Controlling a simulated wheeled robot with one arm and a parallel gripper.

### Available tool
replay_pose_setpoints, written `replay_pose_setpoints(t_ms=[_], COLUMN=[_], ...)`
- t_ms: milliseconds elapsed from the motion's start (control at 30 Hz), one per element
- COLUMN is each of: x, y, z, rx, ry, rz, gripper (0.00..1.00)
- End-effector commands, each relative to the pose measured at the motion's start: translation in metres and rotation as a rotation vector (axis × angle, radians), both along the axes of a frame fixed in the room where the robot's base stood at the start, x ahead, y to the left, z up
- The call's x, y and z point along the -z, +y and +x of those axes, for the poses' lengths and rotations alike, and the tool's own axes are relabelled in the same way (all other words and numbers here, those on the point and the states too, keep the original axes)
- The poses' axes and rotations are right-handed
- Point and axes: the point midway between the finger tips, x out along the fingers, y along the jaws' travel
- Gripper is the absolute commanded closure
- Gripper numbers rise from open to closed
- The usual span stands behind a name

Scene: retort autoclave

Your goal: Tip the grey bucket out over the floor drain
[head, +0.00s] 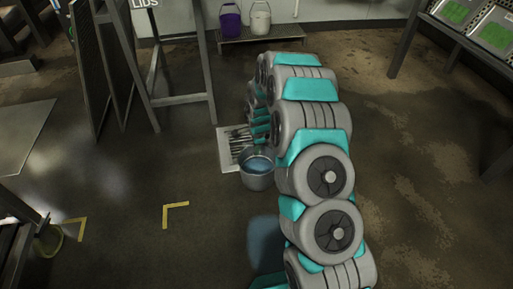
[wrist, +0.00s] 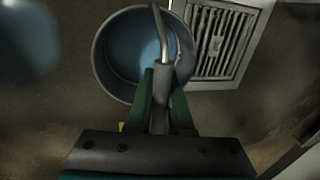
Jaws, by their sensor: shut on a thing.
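The grey bucket (head: 257,178) hangs upright, or nearly so, beside the floor drain (head: 226,160), with bluish liquid inside. In the wrist view the bucket (wrist: 104,62) is seen from above, its mouth open towards me. My gripper (wrist: 161,88) is shut on the grip of the bucket's bail handle. The slotted drain (wrist: 220,42), in a pale square frame, lies just right of the bucket in the wrist view. In the head view my arm hides the gripper and part of the drain. I cannot tell how high the bucket is above the floor.
A dark A-frame stand (head: 185,99) stands left of the drain. A purple bucket (head: 231,19) and a white bucket (head: 260,18) sit on a low shelf at the back. Yellow corner marks (head: 175,207) lie on clear floor at the front left.

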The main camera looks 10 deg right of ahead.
Motion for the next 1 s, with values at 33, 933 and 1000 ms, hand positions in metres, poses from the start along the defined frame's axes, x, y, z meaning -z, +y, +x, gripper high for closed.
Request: replay_pose_setpoints(t_ms=[33,933,1000], x=[0.0,0.012,0.011], y=[0.0,0.001,0.001], z=[0.001,-0.001,0.001], rx=[0.0,-0.001,-0.001], ry=[-0.002,0.007,0.008], rz=[0.0,0.0,0.0], gripper=[1.0,1.0,1.0])
